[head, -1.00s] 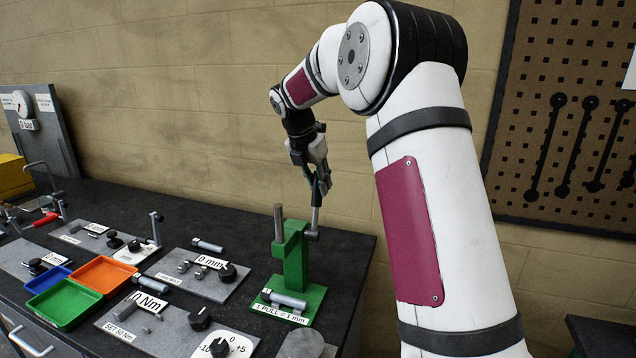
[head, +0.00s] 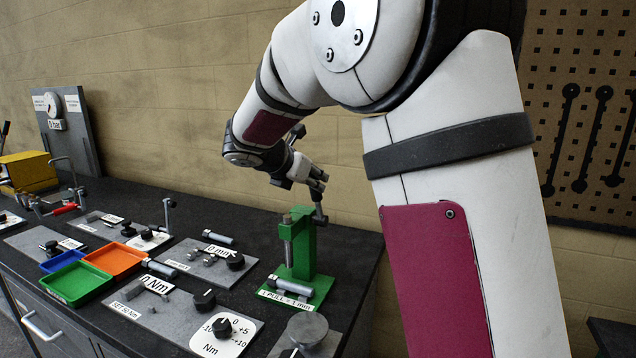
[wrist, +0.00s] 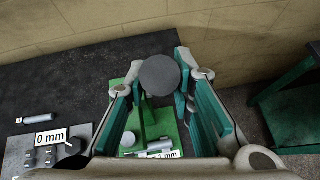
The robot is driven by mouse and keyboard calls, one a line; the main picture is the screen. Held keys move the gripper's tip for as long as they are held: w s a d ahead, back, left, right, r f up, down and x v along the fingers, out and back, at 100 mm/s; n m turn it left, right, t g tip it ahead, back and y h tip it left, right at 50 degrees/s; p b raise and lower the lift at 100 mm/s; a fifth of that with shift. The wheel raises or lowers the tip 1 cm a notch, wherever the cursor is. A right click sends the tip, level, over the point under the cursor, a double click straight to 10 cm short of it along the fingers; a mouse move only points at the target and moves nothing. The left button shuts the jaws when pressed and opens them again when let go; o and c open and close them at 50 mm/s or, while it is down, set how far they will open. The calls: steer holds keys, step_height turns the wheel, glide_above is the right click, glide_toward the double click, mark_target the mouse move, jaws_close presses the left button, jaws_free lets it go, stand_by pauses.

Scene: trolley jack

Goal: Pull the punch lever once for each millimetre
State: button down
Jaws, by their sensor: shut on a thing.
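The green punch press (head: 303,262) stands near the right end of the bench, with a base label reading "1 PULL = 1 mm". Its grey plunger rod (head: 286,241) is upright at the front left of the column. The punch lever (head: 319,212) is a short grey rod at the column's right side. My gripper (head: 318,184) is shut on the lever's upper end. In the wrist view the lever's dark round knob (wrist: 160,75) sits between my fingers, hiding part of the press. A metal cylinder (head: 292,286) lies on the green base.
Left of the press is a grey plate with a "0 mm" sign (head: 217,250) and knobs. Green (head: 75,284), orange (head: 116,259) and blue trays lie farther left. A round grey post (head: 307,327) stands in front. The wall is close behind.

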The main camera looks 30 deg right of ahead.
mark_target(316, 195)
steer(key=shift+s+a+f+t+h+b, duration=0.65)
steer(key=shift+s+a+f+h+b, duration=0.25)
steer(key=shift+b, duration=0.9)
steer(key=shift+s+a+f+t+h+b, duration=0.65)
steer(key=shift+a+f+h+b, duration=0.35)
steer(key=shift+b, duration=0.75)
steer(key=shift+a, duration=0.15)
steer(key=c, duration=1.4)
jaws_free()
steer(key=shift+r, duration=0.1)
steer(key=shift+o, duration=0.2)
steer(key=v, duration=1.2)
